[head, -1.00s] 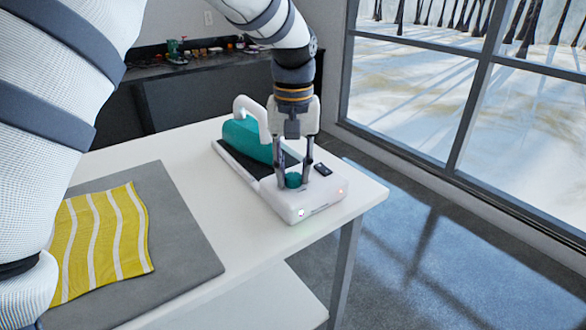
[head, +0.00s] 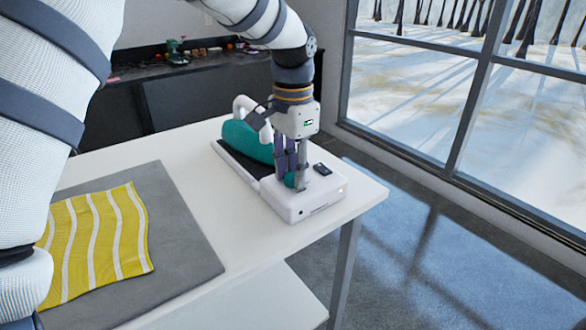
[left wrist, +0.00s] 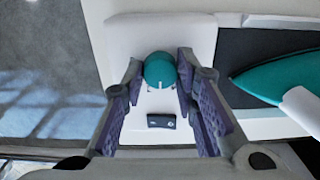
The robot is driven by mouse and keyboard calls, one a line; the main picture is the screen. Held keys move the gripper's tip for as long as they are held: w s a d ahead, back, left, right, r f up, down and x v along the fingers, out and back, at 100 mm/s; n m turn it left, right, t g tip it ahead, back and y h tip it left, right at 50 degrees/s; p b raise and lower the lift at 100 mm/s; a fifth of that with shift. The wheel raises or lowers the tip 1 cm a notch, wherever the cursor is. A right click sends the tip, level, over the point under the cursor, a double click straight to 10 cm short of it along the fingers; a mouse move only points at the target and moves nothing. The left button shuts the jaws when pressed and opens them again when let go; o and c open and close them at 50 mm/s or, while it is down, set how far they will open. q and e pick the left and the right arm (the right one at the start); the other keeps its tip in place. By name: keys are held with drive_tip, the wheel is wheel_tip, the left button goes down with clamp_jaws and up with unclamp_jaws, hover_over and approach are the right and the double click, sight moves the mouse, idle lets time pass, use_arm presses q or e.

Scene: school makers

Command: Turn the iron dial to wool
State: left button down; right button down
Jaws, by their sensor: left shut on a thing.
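The teal dial (head: 290,180) sits on top of the white iron base (head: 310,204) near the table's right end. In the left wrist view the dial (left wrist: 160,69) is round, with a small pale mark on its near side. My left gripper (head: 297,184) points down and is shut on the dial, a finger on either side; its fingertips also show in the left wrist view (left wrist: 159,80). The teal iron with a white handle (head: 248,138) rests on the dark plate of the base behind the gripper. The dial's setting labels are not readable. My right gripper is not in view.
A small black panel (head: 322,169) is on the base beside the gripper. A grey mat (head: 185,240) with a yellow striped cloth (head: 100,240) lies on the white table (head: 120,150) at left. A dark counter with small items stands behind.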

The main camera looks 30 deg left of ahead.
sight(293, 175)
use_arm(q)
drive_tip(key=m, duration=0.5)
drive_tip(key=shift+m, duration=0.4)
idle(0.4)
drive_tip(key=c, duration=1.2)
unclamp_jaws()
drive_tip(key=shift+c, duration=0.2)
wheel_tip(293, 175, up, 12)
